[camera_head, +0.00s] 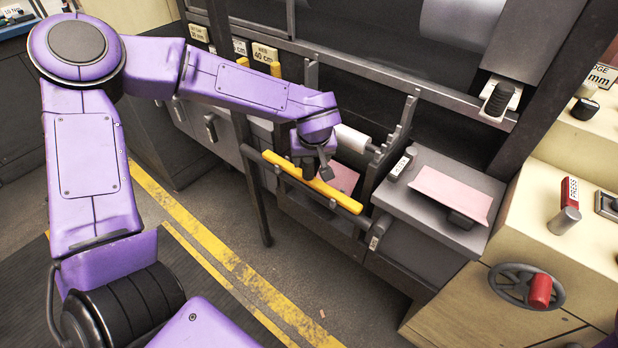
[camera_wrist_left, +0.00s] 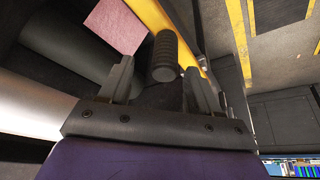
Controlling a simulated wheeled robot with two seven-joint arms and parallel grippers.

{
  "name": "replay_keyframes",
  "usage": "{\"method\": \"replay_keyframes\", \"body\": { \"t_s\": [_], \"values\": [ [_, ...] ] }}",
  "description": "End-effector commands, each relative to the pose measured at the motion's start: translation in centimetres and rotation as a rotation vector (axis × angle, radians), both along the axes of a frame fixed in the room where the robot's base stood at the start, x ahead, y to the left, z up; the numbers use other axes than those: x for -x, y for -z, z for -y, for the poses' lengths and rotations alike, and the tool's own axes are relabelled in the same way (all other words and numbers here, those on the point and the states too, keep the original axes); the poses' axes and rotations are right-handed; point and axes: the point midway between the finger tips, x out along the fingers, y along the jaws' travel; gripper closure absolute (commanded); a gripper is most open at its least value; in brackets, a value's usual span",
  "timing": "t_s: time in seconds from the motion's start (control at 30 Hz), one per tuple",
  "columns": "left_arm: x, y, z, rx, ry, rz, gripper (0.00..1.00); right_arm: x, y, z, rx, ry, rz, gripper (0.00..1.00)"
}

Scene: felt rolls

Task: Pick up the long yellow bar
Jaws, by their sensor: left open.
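The long yellow bar (camera_head: 338,196) lies slanted across the front of the grey machine, held by small dark brackets. My left gripper (camera_head: 317,167) is open over the middle of the bar, pointing down. In the left wrist view, the bar (camera_wrist_left: 178,35) runs beyond the right-hand finger of the gripper (camera_wrist_left: 158,72), which partly hides it. A dark ribbed cylinder (camera_wrist_left: 165,58) shows between the fingers there. Whether the fingers touch the bar cannot be told.
A white roll (camera_head: 352,139) is just behind the bar. A grey counter (camera_head: 412,205) with a pink sheet (camera_head: 455,192) stands to its right. A red-handled wheel (camera_head: 520,286) is at lower right. The floor with yellow stripes (camera_head: 215,240) is open in front.

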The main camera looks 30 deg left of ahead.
Motion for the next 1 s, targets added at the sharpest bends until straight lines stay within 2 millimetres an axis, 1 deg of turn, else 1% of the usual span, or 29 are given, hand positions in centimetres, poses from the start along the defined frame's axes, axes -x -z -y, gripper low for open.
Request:
{"method": "replay_keyframes", "body": {
  "t_s": [0.03,0.1,0.2,0.4,0.43,0.47,0.5,0.57,0.6,0.87,1.0],
  "values": [
    [0.1,1.1,-0.3,0.001,-0.002,-0.005,0.37,0.0,0.3,0.0,0.0,0.0,0.0,0.36],
    [0.0,2.5,-0.7,0.0,-0.002,-0.005,0.37,0.0,0.6,0.0,0.0,0.0,0.0,0.36],
    [-0.5,3.8,-1.1,0.0,-0.003,-0.004,0.37,0.0,0.8,0.0,0.0,0.0,0.0,0.36],
    [-0.5,3.8,-1.2,0.0,-0.003,-0.002,0.37,0.0,0.7,0.0,0.0,0.0,0.0,0.36],
    [-0.5,3.8,-1.2,0.0,-0.003,-0.002,0.44,0.0,0.7,0.0,0.0,0.0,0.0,0.36],
    [-0.5,3.8,-1.2,0.0,-0.003,-0.002,0.53,0.0,0.7,0.0,0.0,0.0,0.0,0.36],
    [-0.5,3.8,-1.2,0.0,-0.003,-0.002,0.67,0.0,0.7,0.0,0.0,0.0,0.0,0.36],
    [-0.5,3.8,-1.2,0.001,-0.004,-0.002,0.86,0.0,0.7,0.0,0.0,0.0,0.0,0.36],
    [-0.5,3.8,-1.2,0.001,-0.004,-0.002,0.99,0.0,0.7,0.0,0.0,0.0,0.0,0.36],
    [-0.5,3.7,-1.2,0.0,-0.004,-0.001,1.0,0.0,0.7,0.0,0.0,0.0,0.0,0.36],
    [-0.6,2.8,-1.3,0.0,-0.004,0.0,1.0,0.0,0.4,0.0,0.0,0.0,0.0,0.36]
  ]
}}
